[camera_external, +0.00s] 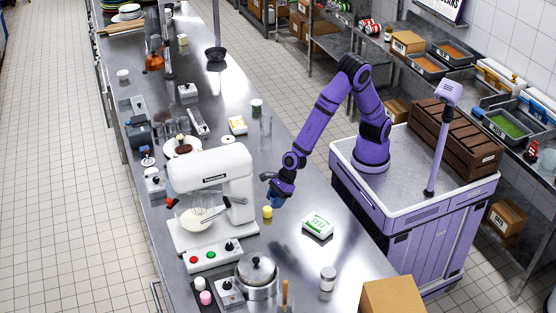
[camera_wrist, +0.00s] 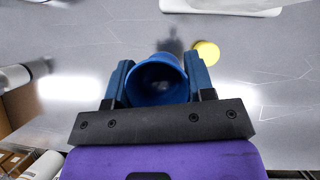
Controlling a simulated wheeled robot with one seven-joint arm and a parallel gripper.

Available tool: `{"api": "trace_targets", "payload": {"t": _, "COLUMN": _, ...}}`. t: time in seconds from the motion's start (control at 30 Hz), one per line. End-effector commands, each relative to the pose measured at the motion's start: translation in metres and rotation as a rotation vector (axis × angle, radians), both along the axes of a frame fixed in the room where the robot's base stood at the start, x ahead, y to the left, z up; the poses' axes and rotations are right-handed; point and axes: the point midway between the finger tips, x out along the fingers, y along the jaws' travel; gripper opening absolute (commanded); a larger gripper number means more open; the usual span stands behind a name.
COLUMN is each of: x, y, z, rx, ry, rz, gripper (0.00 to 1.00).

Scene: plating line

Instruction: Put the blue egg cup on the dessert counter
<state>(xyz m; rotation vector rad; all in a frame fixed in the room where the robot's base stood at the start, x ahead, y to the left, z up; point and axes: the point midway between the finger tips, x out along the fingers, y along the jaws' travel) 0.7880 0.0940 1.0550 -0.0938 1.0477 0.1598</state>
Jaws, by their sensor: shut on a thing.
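My gripper (camera_wrist: 160,88) is shut on the blue egg cup (camera_wrist: 163,78), which sits between the two fingers with its open rim toward the wrist camera. In the external view my gripper (camera_external: 277,193) is over the steel counter (camera_external: 290,262), to the right of the white stand mixer. The blue egg cup (camera_external: 277,201) shows only as a small patch under the fingers there. I cannot tell whether its base touches the counter. No label in view marks which surface is the dessert counter.
A yellow object (camera_external: 267,212) stands close beside my gripper; it also shows in the wrist view (camera_wrist: 207,52). The stand mixer (camera_external: 212,190) is to the left. A white and green pack (camera_external: 318,225), a steel pot (camera_external: 257,277) and a jar (camera_external: 328,278) stand nearer the front.

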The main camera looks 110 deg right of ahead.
Motion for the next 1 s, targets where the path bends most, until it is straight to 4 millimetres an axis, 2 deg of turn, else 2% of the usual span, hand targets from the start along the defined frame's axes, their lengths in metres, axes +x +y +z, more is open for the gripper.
{"api": "trace_targets", "payload": {"t": 0.23, "x": 0.004, "y": 0.019, "z": -0.001, "rx": 0.001, "ry": 0.000, "rz": 0.095, "gripper": 0.25}}
{"api": "trace_targets", "payload": {"t": 0.47, "x": 0.010, "y": 0.063, "z": -0.003, "rx": 0.002, "ry": 0.000, "rz": 0.312, "gripper": 0.25}}
{"api": "trace_targets", "payload": {"t": 0.67, "x": 0.010, "y": 0.115, "z": -0.008, "rx": 0.001, "ry": 0.001, "rz": 0.591, "gripper": 0.25}}
{"api": "trace_targets", "payload": {"t": 0.83, "x": 0.002, "y": 0.169, "z": -0.012, "rx": 0.001, "ry": 0.000, "rz": 0.898, "gripper": 0.25}}
{"api": "trace_targets", "payload": {"t": 1.0, "x": -0.008, "y": 0.202, "z": -0.016, "rx": 0.000, "ry": 0.000, "rz": 1.114, "gripper": 0.25}}
